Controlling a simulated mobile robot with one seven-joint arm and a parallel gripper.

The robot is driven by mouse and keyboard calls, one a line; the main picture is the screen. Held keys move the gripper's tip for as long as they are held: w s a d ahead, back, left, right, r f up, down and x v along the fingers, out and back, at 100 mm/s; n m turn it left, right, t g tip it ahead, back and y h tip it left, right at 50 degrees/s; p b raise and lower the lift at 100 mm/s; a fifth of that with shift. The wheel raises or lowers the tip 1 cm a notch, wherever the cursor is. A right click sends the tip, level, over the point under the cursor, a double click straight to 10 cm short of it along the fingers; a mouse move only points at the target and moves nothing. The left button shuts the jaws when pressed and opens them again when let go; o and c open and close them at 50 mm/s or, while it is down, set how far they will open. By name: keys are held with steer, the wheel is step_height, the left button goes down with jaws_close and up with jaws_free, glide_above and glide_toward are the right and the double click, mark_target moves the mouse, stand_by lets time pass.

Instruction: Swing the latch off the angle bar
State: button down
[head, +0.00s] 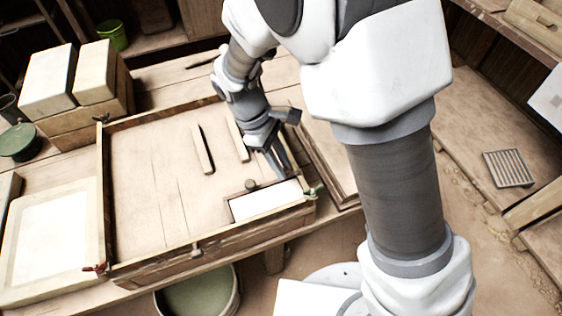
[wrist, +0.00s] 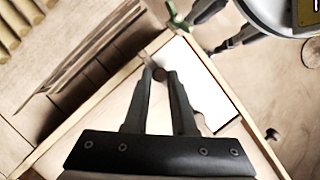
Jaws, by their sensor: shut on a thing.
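My gripper (head: 284,172) reaches down to the right wall of the wooden frame, beside the far right corner of a white tile (head: 266,201). In the wrist view my gripper (wrist: 159,70) has its two dark fingers closed at the tips on a small brown piece, seemingly the latch (wrist: 159,75), mostly hidden between them. The wooden angle bar (head: 237,193) borders the tile on its far and left sides, with a round brown knob (head: 250,184) at its far side. The tile also shows in the wrist view (wrist: 204,78). I cannot tell whether the latch still overlaps the bar.
The frame bed (head: 150,190) is mostly bare, with two loose wooden strips (head: 203,150) on it. A green fitting (head: 314,190) and a red fitting (head: 96,268) sit at the near corners. Stacked pale blocks (head: 48,82) stand at left, and a bucket (head: 200,300) below.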

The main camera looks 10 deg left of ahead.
steer(key=shift+w, duration=0.1)
steer(key=m, duration=0.1)
steer(key=w+m+g+p, duration=0.1)
steer(key=m, duration=0.2)
steer(key=shift+w+a+r+g+y+p, duration=0.1)
steer(key=shift+w+a+g+y+p, duration=0.05)
steer(key=shift+w+g+y+p, duration=0.2)
steer(key=m, duration=0.1)
steer(key=w+m+y, duration=0.1)
steer(key=m, duration=0.1)
steer(key=m+g+p, duration=0.1)
steer(key=shift+w+m, duration=0.25)
steer(key=shift+m, duration=0.15)
steer(key=m, duration=0.1)
steer(key=w+m+y, duration=0.1)
steer(key=m, duration=0.1)
steer(key=d+m+y, duration=0.1)
steer(key=shift+w+d+m+g+p, duration=0.1)
steer(key=shift+w+m+g+p, duration=0.2)
steer(key=shift+g+p, duration=0.1)
steer(key=shift+w+d+m+y, duration=0.15)
steer(key=shift+d+m+y, duration=0.15)
steer(key=shift+m, duration=0.45)
steer(key=shift+w+d+m+y, duration=0.15)
steer(key=shift+m+y, duration=0.1)
steer(key=shift+m, duration=0.55)
steer(key=shift+w+d+m+y, duration=0.1)
steer(key=shift+d+m+y, duration=0.2)
steer(key=shift+m, duration=0.45)
